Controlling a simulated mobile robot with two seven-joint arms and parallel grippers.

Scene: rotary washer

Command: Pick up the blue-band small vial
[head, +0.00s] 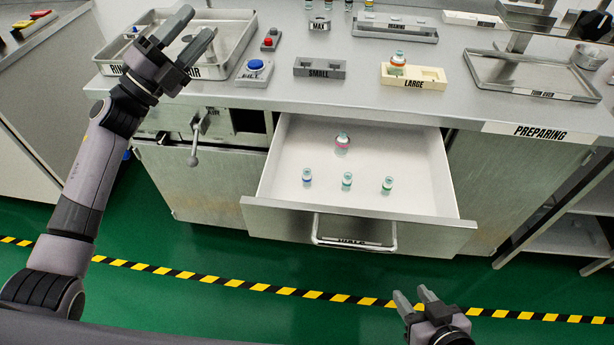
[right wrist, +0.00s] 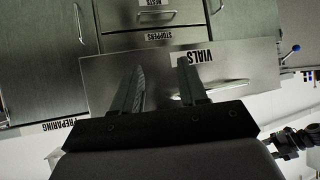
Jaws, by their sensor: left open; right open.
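Several vials stand upright in the open white drawer in the head view. The small vial with a blue band (head: 307,177) is the leftmost of the front row. Beside it in that row are a small vial with a teal band (head: 347,181) and a small vial with a green band (head: 387,185). A larger vial with a pink band (head: 343,142) stands behind them. My left gripper (head: 198,40) is open and empty above the rinse tray. My right gripper (head: 415,298) is open and empty in front of the drawer, low and to the right; its fingers also show in the right wrist view (right wrist: 160,85).
The drawer (head: 420,222) is pulled out, with a bar handle (head: 354,243) on its front. On the counter are a small holder (head: 320,68), a large holder (head: 428,78) bearing an orange-band vial (head: 397,62), and a tray (head: 530,75). Open floor lies before the drawer.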

